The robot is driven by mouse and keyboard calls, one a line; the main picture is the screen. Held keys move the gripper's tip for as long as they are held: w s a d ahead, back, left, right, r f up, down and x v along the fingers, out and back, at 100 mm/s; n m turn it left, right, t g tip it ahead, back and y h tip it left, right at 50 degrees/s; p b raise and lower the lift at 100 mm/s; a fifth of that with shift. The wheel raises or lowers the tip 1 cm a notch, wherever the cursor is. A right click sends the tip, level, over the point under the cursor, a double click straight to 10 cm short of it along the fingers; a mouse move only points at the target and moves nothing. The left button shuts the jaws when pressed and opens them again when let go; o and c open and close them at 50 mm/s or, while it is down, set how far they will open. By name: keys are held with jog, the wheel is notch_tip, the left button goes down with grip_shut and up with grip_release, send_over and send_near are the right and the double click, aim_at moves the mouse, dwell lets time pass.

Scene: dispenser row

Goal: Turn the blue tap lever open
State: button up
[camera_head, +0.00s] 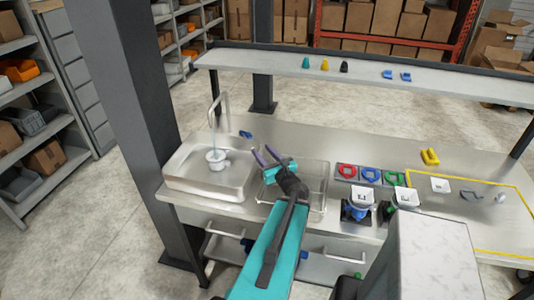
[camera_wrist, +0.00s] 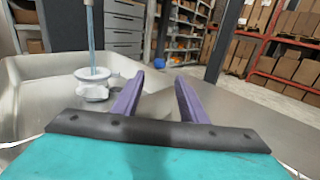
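The blue tap lever (camera_head: 245,134) is a small blue piece on the steel counter, just right of the tap (camera_head: 226,112). I cannot make it out in the wrist view. A pale blue stream (camera_head: 212,137) runs from the spout down to a white cup (camera_head: 216,158) in the sink. The stream (camera_wrist: 92,45) and cup (camera_wrist: 92,86) also show in the wrist view, left of my fingers. My gripper (camera_head: 262,150) has purple fingers, spread apart with nothing between them. It is above the counter, to the right of the sink and a little nearer than the lever, apart from it.
The steel sink (camera_head: 188,185) is at the left. A clear tray (camera_head: 318,205) lies under my arm. Coloured rings (camera_head: 347,171) and dispensers (camera_head: 361,198) stand to the right. A raised shelf (camera_head: 280,65) runs along the back, and a dark post (camera_head: 140,110) stands at the left.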

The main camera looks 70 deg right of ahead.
jog(key=shift+s+a+r, duration=0.1)
jog(key=shift+r, duration=0.05)
jog(key=shift+p+v, duration=0.8)
jog(key=shift+v, duration=0.6)
jog(key=shift+c, duration=0.3)
